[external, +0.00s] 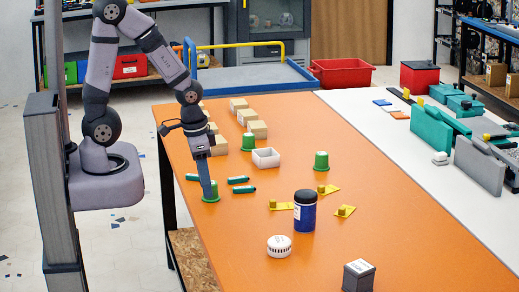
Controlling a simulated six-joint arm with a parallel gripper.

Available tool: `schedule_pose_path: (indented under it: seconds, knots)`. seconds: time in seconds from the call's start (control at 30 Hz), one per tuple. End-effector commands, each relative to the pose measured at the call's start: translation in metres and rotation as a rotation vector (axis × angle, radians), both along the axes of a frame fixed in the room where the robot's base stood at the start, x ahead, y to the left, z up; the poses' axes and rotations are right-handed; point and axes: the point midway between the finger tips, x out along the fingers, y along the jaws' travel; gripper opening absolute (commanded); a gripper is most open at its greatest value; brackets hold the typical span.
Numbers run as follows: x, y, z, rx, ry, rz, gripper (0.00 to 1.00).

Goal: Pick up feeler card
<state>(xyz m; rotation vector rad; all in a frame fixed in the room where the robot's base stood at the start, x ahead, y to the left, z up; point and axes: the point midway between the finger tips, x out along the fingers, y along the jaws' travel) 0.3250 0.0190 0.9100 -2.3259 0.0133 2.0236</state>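Several flat yellow cards with raised knobs, likely the feeler cards, lie on the orange table (420,240). One card (331,189) lies behind the dark blue jar, one (345,211) to the jar's right, and one (279,205) to its left. My gripper (209,195) points down at the left side of the table, at a green capped piece (211,198). It is well left of the cards. The fingers overlap the green piece in this view. I cannot tell whether they touch it or are open or shut.
Teal cylinders (238,180) lie near my gripper. A dark blue jar (304,213), a white round puck (279,246) and a grey box (358,276) stand towards the front. An open white box (266,158) and cardboard boxes (257,129) are behind. The front right is clear.

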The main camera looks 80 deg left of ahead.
Motion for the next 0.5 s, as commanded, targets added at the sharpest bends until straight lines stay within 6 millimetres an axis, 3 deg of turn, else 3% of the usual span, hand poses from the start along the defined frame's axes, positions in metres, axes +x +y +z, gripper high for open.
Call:
schedule_pose_path:
  seconds: [0.3,0.5]
  knots:
    - [0.074,0.025,-0.046,0.037,-0.282,-0.136,0.36]
    - [0.104,0.026,-0.062,0.030,-0.465,-0.213,0.36]
